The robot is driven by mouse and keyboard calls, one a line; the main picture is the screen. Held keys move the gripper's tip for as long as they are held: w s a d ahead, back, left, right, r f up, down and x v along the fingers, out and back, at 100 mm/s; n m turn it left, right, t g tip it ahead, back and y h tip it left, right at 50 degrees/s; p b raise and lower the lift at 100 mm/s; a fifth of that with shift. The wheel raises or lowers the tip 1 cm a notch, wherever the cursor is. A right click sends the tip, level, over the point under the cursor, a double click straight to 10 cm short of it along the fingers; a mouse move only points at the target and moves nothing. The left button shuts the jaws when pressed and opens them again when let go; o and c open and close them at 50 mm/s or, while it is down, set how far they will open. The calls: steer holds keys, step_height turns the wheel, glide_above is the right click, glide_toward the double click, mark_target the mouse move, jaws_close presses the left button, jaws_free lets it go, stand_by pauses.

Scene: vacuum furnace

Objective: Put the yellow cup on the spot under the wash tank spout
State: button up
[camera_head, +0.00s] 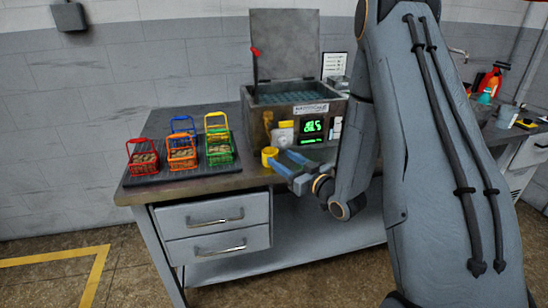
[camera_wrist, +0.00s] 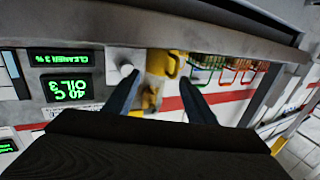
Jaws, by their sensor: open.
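The yellow cup (camera_head: 269,156) is on the bench at the tank's front left corner. It also shows in the wrist view (camera_wrist: 163,63), with a handle on its right. The wash tank (camera_head: 256,113) is a grey metal box with its lid raised. A yellow fitting (camera_head: 268,120), apparently the spout, is on its front, above the cup in the head view. My gripper (camera_head: 277,159) is open, its blue fingers reaching left to the cup. In the wrist view the cup appears between or just beyond the fingertips; contact cannot be told. No marked spot is visible.
Several coloured wire baskets stand on a dark mat (camera_head: 150,180) to the left. The tank's green display (camera_head: 312,126) is right of the cup. My arm hides the bench's right part.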

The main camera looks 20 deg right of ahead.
steer(key=b+v, duration=0.1)
steer(key=v, duration=0.4)
steer(key=shift+s, duration=0.1)
stand_by(0.3)
steer(key=s+a+m+g+h, duration=0.2)
steer(key=s+g, duration=0.6)
steer(key=s, duration=0.4)
steer(key=s+a+m+g+h, duration=0.2)
steer(key=s+g+h, duration=0.3)
steer(key=s+g, duration=0.3)
steer(key=shift+s+a+f+m, duration=0.35)
steer(key=shift+s+f, duration=0.1)
steer(key=shift+s, duration=1.85)
